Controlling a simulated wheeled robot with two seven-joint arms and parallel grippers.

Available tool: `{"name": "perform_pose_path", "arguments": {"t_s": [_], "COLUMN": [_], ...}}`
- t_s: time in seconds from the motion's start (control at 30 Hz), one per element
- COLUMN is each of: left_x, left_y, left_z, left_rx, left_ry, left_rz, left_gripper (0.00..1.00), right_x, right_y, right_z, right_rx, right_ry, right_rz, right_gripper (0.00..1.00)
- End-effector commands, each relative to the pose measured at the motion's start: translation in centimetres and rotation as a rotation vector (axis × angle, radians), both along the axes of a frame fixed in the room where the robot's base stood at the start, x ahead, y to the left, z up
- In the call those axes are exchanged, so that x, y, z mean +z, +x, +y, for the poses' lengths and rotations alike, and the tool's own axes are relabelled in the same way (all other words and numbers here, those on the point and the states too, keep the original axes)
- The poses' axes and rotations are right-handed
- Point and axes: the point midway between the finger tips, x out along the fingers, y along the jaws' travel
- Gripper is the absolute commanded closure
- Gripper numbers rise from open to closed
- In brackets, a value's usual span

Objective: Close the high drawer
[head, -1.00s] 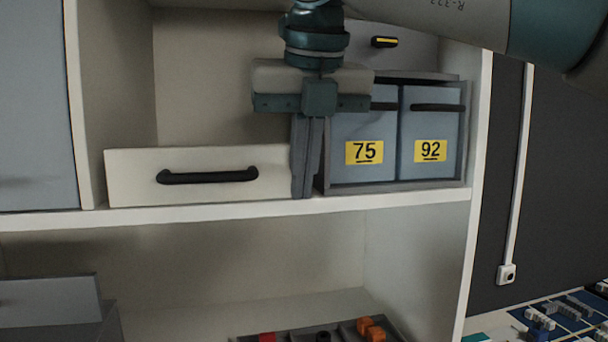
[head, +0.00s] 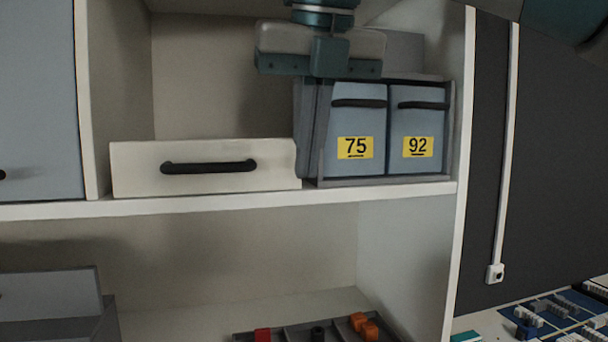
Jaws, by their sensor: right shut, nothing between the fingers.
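The cream drawer (head: 225,182) with a black bar handle (head: 208,167) sits low in the upper shelf bay, left of the numbered bins. Its front stands close to the shelf's front edge; how far it is pulled out is hard to tell. My right gripper (head: 307,172) hangs from above with its fingers pointing down, shut and empty. My left gripper is out of view.
A bin marked 92 (head: 416,120) stands right of bin 75 in a grey holder. The shelf board (head: 230,207) runs below. A dark tray (head: 290,338) with red and orange pieces is on the lower shelf. A grey-blue cabinet door (head: 40,100) is at left.

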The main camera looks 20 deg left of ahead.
Motion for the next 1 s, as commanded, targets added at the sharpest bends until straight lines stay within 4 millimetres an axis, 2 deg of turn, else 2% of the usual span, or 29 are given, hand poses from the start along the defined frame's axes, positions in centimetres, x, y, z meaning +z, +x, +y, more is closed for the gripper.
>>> {"name": "perform_pose_path", "arguments": {"t_s": [0.23, 0.43, 0.63, 1.0], "left_x": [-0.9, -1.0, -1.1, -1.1], "left_y": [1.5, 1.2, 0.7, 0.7], "left_z": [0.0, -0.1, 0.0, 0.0], "left_rx": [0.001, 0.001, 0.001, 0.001], "left_ry": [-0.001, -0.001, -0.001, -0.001], "left_rz": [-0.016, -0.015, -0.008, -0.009], "left_gripper": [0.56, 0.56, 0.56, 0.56], "right_x": [3.7, 5.9, 6.7, 6.7], "right_y": [-1.3, -2.0, -2.3, -2.3], "right_z": [-0.7, -1.2, -1.4, -1.4], "right_rx": [-0.001, -0.001, 0.0, 0.001], "right_ry": [0.002, 0.002, 0.0, 0.0], "right_rz": [-0.002, 0.0, 0.0, 0.0], "right_gripper": [1.0, 1.0, 1.0, 1.0]}}
